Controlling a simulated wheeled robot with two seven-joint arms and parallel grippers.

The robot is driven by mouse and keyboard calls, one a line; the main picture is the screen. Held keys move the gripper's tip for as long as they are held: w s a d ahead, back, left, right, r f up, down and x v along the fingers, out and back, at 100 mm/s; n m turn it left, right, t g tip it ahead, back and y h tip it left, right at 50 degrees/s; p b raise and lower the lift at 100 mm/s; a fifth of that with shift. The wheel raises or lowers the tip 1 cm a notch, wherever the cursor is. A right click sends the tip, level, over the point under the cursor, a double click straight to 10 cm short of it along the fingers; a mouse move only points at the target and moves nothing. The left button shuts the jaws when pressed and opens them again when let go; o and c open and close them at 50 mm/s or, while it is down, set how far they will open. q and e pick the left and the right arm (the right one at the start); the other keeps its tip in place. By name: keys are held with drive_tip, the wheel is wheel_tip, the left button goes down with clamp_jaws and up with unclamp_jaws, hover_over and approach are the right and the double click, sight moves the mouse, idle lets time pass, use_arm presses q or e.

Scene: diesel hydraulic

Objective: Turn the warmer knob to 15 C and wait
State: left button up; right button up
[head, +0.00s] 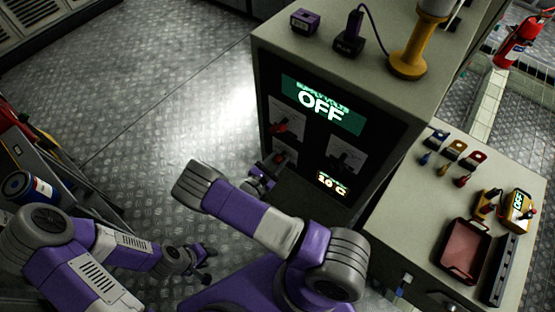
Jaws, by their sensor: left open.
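The dark cabinet front has a black knob (344,162) on a grey plate just above a small lit display (332,184). The display gives a reading in C; its small digits are hard to read for certain. I take this black knob for the warmer knob, but its label is not legible. My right gripper (264,177) is close to the cabinet's lower left, near a small reddish control (286,158), partly hidden by my arm; whether it touches is unclear. My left gripper (203,264) is open and empty over the floor, away from the cabinet.
A larger display (322,105) reads OFF above a red switch (288,123). A side bench (400,205) at right holds a reddish tray (466,250). The floor at left is mostly clear.

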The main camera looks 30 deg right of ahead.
drive_tip(key=c, duration=0.5)
drive_tip(key=shift+m, duration=0.3)
drive_tip(key=m, duration=0.6)
drive_tip(key=shift+s+m, duration=0.1)
drive_tip(key=shift+m, duration=0.2)
drive_tip(key=m, duration=0.5)
drive_tip(key=shift+f, duration=0.1)
drive_tip(key=m, duration=0.5)
drive_tip(key=shift+s+f, duration=0.1)
drive_tip(key=shift+m, duration=0.4)
